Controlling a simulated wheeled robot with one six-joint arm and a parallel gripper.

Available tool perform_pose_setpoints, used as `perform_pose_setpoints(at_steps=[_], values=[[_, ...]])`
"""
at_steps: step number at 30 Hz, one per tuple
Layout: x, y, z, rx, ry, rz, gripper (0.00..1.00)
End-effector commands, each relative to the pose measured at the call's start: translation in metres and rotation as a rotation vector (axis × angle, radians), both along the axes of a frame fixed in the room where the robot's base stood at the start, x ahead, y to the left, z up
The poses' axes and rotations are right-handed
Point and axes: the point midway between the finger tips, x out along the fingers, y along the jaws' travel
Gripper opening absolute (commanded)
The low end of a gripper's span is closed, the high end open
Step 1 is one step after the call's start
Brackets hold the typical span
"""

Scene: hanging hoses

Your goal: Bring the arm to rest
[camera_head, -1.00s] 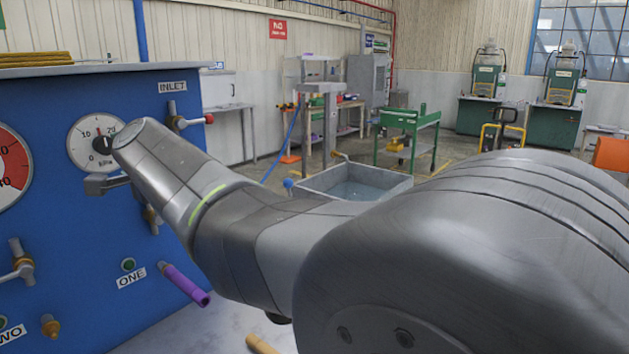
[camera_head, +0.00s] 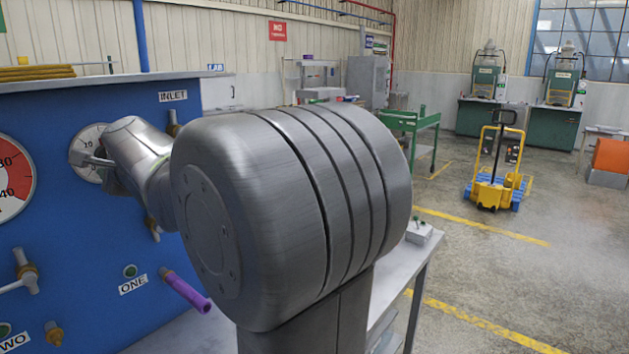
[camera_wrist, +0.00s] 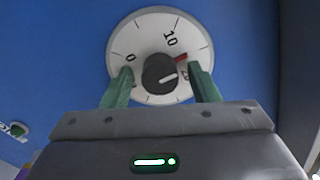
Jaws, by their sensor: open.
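My gripper (camera_wrist: 160,69) is open in the wrist view, its two green fingers apart with nothing held between them. A round white dial (camera_wrist: 140,45) with a dark central knob (camera_wrist: 158,73) lies beyond the fingertips, and the knob shows between them. I cannot tell how far the fingertips are from the dial. In the head view my gripper (camera_head: 90,160) is in front of the same dial (camera_head: 88,137), at the left. My large grey arm link fills the middle of that view and hides part of the panel.
The blue panel (camera_head: 75,250) carries a larger gauge (camera_head: 12,180), valve handles and a purple hose end (camera_head: 185,291) that sticks out. A metal bench (camera_head: 408,275) stands behind my arm. A yellow pallet truck (camera_head: 497,180) stands on open floor at the right.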

Motion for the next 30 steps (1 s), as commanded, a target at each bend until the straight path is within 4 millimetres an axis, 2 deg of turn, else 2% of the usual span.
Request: perform_pose_setpoints(at_steps=[18,30], values=[[0.0008,-0.001,0.002,0.427,0.537,-0.002,0.55],[0.0004,-0.0007,0.0002,0.581,0.729,-0.001,0.55]])
